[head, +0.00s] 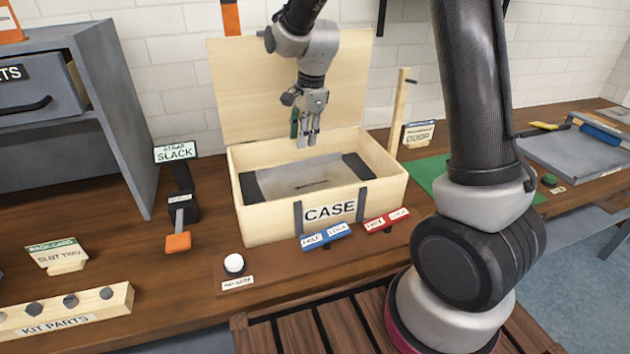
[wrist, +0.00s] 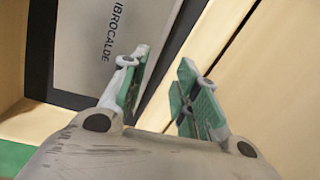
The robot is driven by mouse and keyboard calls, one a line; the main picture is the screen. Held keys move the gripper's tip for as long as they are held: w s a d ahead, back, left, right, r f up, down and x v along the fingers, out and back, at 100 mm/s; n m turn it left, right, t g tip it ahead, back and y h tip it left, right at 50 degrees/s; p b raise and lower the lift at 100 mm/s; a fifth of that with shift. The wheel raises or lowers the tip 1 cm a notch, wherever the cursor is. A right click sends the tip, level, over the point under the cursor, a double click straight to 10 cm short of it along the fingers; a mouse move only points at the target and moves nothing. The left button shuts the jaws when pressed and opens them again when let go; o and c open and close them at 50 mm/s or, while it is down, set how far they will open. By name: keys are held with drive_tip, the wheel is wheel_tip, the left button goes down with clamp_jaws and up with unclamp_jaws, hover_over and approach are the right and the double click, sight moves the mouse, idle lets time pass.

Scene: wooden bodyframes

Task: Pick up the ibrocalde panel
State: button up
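The ibrocalde panel (head: 300,178) is a flat grey sheet lying inside the open wooden case (head: 330,240). Dark strips show at its left and right ends. In the wrist view the panel (wrist: 82,60) carries the printed word IBROCALDE and has a black border beside it. My gripper (head: 307,142) points down over the back part of the case, apparently above the panel. In the wrist view my gripper (wrist: 162,88) has its green-padded fingers apart with nothing between them. Its exact height above the panel is hard to tell.
The case's raised lid (head: 240,90) stands behind my gripper. A wooden post (head: 399,110) rises at the case's right. Blue (head: 326,237) and red (head: 387,220) labelled tabs sit in front. A white button (head: 234,263) and an orange-ended lever (head: 178,242) are to the left.

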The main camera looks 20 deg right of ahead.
sight(301, 170)
drive_tip(key=shift+m, duration=0.4)
drive_tip(key=f, duration=0.7)
drive_tip(key=shift+w+a+f, duration=0.35)
drive_tip(key=shift+f, duration=0.05)
drive_tip(key=shift+c, duration=0.3)
clamp_jaws()
